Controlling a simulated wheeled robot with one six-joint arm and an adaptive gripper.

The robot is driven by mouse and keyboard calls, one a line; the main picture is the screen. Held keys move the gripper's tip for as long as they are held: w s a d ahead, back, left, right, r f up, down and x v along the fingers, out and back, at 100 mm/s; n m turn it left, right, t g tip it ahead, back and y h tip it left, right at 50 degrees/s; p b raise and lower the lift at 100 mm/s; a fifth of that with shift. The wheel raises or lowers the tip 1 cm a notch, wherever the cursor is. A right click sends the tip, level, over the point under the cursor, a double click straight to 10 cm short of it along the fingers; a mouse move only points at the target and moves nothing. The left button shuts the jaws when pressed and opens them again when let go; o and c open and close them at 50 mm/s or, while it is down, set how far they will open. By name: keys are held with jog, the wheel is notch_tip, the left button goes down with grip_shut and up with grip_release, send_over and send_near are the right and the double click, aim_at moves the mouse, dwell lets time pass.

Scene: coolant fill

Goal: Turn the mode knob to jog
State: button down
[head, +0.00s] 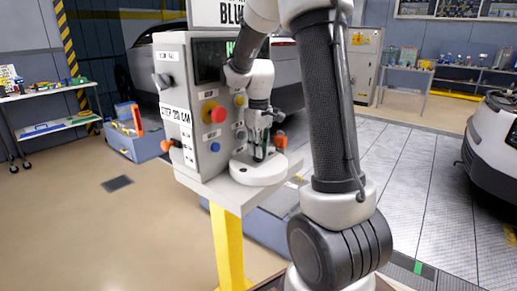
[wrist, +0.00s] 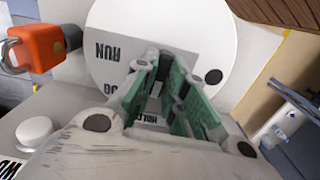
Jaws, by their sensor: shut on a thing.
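A round white dial plate (wrist: 112,22) with a grey label patch fills the upper middle of the wrist view. "RUN" and part of a second word, "OG", are readable; a third word is mostly covered. In the head view the plate (head: 258,175) sits on a ledge at the lower right of the control box. My gripper (wrist: 165,80) points down over the plate's middle, its green-padded fingers shut on the mode knob. The knob is almost wholly hidden between them, so its pointing direction cannot be told. My gripper (head: 260,150) also shows in the head view.
An orange padlock (wrist: 36,48) hangs close beside the plate. The control box (head: 176,75) carries a red button (head: 214,113), a blue button (head: 215,147) and a screen with green letters. A yellow post (head: 228,245) supports it. Open floor lies to the left.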

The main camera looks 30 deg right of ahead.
jog(key=m, duration=0.4)
jog(key=shift+m, duration=2)
jog(key=c, duration=1.5)
grip_release()
jog(key=shift+o, duration=0.2)
jog(key=shift+r, duration=0.1)
notch_tip(320, 180, up, 12)
